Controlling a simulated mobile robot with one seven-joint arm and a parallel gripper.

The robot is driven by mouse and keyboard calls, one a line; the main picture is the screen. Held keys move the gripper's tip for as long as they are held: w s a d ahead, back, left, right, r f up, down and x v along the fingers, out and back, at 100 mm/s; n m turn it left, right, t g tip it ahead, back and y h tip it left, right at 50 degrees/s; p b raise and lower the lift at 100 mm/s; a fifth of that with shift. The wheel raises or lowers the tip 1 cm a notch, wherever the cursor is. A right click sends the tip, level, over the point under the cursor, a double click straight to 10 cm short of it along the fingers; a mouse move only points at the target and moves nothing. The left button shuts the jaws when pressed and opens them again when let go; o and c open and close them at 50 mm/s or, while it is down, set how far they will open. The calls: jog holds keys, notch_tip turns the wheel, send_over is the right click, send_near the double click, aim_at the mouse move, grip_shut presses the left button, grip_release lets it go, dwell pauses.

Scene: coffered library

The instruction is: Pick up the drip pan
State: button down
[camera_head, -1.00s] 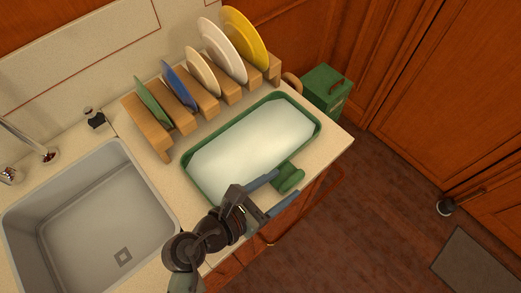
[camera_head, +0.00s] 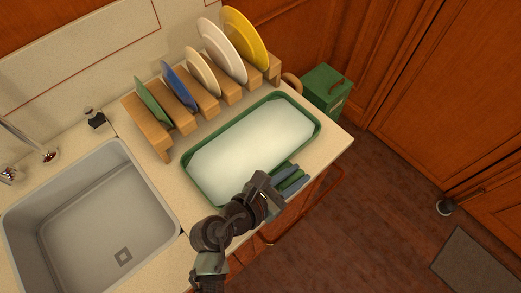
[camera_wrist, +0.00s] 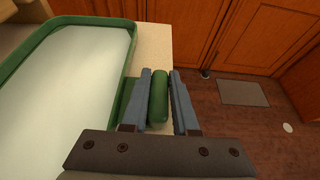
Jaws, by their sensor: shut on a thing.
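The drip pan (camera_head: 192,170) is a green-rimmed rectangular tray with a pale, whitish inside. It lies on the counter in front of the dish rack and also shows at the left of the wrist view (camera_wrist: 127,98). A green handle (camera_wrist: 158,98) sticks out from its front long side, towards the counter edge. My gripper (camera_head: 291,181) is at this handle, with its blue-grey fingers one on each side of it. In the wrist view my gripper (camera_wrist: 160,85) is shut on the handle. My wrist hides part of the pan's near rim in the head view.
A wooden rack (camera_head: 157,142) with several upright plates stands behind the pan. A grey sink (camera_head: 85,225) is at the left. A green box (camera_head: 326,90) stands beyond the counter's right end. Floor and cabinets (camera_head: 440,90) lie to the right.

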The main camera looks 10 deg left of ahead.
jog(key=shift+r, duration=0.25)
dwell(0.4)
notch_tip(320, 180, up, 17)
jog(key=p, duration=0.3)
jog(key=shift+r, duration=0.2)
dwell(0.5)
jog(key=shift+r, duration=0.1)
jog(key=shift+s, duration=0.1)
dwell(0.5)
